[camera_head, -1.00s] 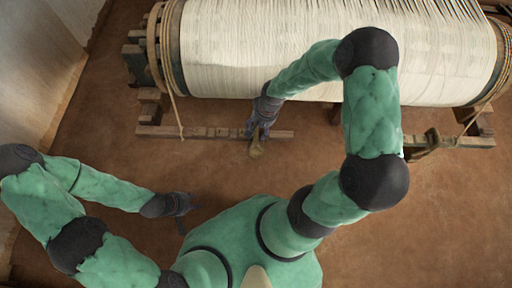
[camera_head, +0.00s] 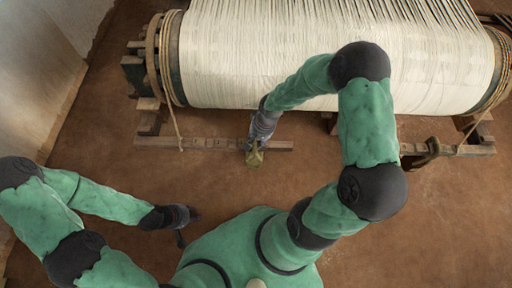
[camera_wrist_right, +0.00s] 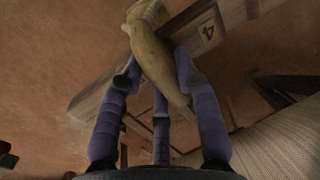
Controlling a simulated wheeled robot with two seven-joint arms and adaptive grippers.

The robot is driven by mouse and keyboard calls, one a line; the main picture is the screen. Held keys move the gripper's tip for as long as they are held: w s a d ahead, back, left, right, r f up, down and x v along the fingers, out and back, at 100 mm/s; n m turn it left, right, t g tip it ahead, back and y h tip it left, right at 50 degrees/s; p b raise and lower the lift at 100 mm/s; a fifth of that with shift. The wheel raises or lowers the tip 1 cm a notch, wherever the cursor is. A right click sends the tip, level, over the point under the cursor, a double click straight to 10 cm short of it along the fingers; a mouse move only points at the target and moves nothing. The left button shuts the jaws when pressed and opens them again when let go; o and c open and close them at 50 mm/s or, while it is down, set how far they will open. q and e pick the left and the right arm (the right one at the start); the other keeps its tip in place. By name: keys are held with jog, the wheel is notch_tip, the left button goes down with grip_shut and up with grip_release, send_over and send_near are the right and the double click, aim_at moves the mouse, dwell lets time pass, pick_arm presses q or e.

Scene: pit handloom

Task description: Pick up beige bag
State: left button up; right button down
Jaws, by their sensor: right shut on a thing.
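The beige bag (camera_head: 255,157) is a small yellowish-tan sack at the near side of the loom's low wooden beam. In the right wrist view the bag (camera_wrist_right: 149,43) hangs between the fingers and partly covers the beam. My right gripper (camera_head: 254,142) is shut on the bag, and its purple-grey fingers (camera_wrist_right: 160,85) press on it from several sides. I cannot tell how high the bag is above the floor. My left gripper (camera_head: 190,218) is apart from the bag at the lower left. Its fingers look spread and empty.
The loom's large roll of white warp threads (camera_head: 330,60) fills the top. The low wooden beam (camera_head: 205,143) runs across in front of it. A pale wall (camera_head: 40,70) stands at the left. The brown floor (camera_head: 440,220) is clear at the lower right.

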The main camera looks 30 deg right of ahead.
jog(key=shift+w+r, duration=0.1)
jog(key=shift+r, duration=0.05)
jog(key=shift+d+r+p, duration=0.1)
jog(key=shift+r+p, duration=1.05)
jog(key=shift+r, duration=0.65)
jog(key=shift+s+d+f, duration=0.15)
jog(key=shift+s+d, duration=0.05)
jog(key=shift+s, duration=0.5)
jog(key=s+d+p, duration=0.2)
jog(key=s, duration=0.6)
jog(key=s+d+p, duration=0.2)
jog(key=s, duration=0.6)
jog(key=shift+d, duration=0.4)
jog(key=shift+w, duration=0.1)
